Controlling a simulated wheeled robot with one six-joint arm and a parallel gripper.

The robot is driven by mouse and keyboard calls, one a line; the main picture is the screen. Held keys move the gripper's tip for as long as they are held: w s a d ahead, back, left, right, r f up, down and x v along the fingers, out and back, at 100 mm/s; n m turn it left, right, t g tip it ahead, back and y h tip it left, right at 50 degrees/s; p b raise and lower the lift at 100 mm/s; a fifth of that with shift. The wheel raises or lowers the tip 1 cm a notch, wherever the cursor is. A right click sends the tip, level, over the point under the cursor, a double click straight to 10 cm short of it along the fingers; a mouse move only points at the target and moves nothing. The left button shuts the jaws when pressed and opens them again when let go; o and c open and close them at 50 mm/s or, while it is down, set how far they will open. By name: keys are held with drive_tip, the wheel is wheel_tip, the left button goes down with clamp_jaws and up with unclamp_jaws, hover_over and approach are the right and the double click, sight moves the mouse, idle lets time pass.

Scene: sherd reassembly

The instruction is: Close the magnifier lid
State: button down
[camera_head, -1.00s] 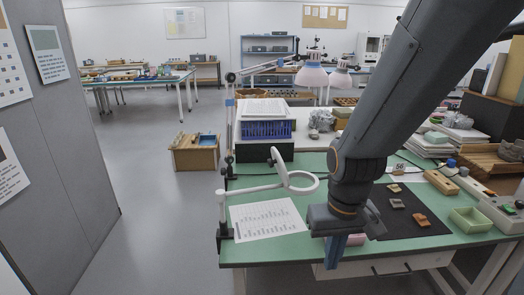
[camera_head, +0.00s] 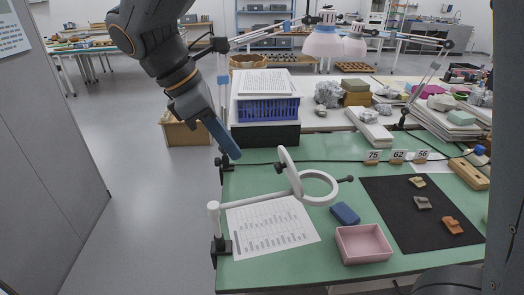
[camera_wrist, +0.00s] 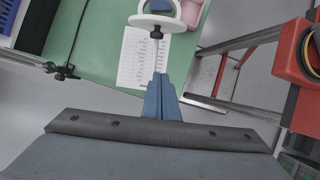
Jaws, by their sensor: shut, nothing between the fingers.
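The magnifier (camera_head: 318,188) is a white ring on a white arm clamped at the table's front left corner. Its round lid (camera_head: 290,172) stands raised, tilted up from the ring's left side. In the wrist view my blue fingers (camera_wrist: 161,98) are together and empty. The magnifier's white part (camera_wrist: 158,20) shows beyond the fingertips, partly cut off by the picture's top edge.
A printed sheet (camera_head: 268,228) lies under the magnifier arm. A pink tray (camera_head: 363,243) and a blue block (camera_head: 344,213) are right of the ring. A black mat (camera_head: 420,230) holds several sherds. A blue crate (camera_head: 268,110) and lamps (camera_head: 325,42) stand behind.

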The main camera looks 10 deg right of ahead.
drive_tip(key=w+d+f+p, duration=0.2)
drive_tip(key=d+f, duration=0.5)
drive_tip(key=shift+d+n+p, duration=0.15)
drive_tip(key=shift+n+p, duration=0.25)
drive_tip(key=shift+w+d+r, duration=0.1)
drive_tip(key=shift+w, duration=0.05)
idle(0.3)
